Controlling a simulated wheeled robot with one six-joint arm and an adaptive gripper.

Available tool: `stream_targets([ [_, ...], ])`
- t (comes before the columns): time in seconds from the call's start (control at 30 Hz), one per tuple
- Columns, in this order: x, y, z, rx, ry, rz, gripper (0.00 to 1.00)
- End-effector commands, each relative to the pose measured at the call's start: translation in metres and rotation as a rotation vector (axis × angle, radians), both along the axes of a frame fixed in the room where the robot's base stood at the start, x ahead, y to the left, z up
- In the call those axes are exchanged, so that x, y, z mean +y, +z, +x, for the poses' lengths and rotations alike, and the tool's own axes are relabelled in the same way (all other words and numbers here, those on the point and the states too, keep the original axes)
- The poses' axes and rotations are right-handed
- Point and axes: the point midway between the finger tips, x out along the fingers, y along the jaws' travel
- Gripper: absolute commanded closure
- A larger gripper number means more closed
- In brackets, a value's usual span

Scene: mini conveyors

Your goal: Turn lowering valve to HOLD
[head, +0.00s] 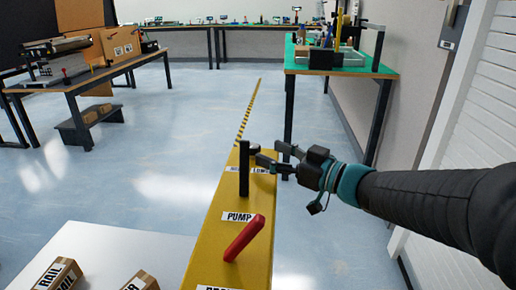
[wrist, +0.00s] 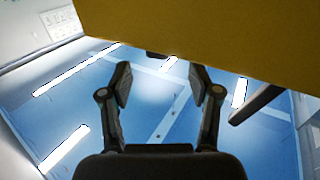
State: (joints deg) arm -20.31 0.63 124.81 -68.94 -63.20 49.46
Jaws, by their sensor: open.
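A yellow panel (head: 218,232) runs away from me in the head view, and its edge also fills the top of the wrist view (wrist: 220,35). A black upright lever (head: 244,172) stands near its far end, between a partly covered label on the left and a label reading LOWER (head: 262,170) on the right. My gripper (head: 268,153) is open, reaching in from the right close to the lever's upper part. I cannot tell whether they touch. In the wrist view the fingers (wrist: 164,85) are spread, with nothing clearly held between them. A small dark part shows at the panel's edge beyond.
A red tilted lever (head: 244,238) stands nearer on the panel by the PUMP label (head: 238,217). Small boxes (head: 55,274) sit on a white surface at lower left. A green-topped bench (head: 300,62) stands behind at right. Open floor (head: 165,140) lies left of the panel.

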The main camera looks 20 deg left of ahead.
Motion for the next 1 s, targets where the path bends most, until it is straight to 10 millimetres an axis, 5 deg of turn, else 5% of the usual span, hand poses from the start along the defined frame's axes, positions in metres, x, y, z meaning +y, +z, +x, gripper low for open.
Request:
stream_targets([
  [0.3,-0.049,0.0,-0.011,0.0,-0.003,0.001,0.38],
  [0.87,-0.057,-0.001,-0.013,-0.021,-0.004,-0.009,0.38],
  [1.0,-0.064,-0.014,0.011,-0.079,-0.11,-0.089,0.38],
])
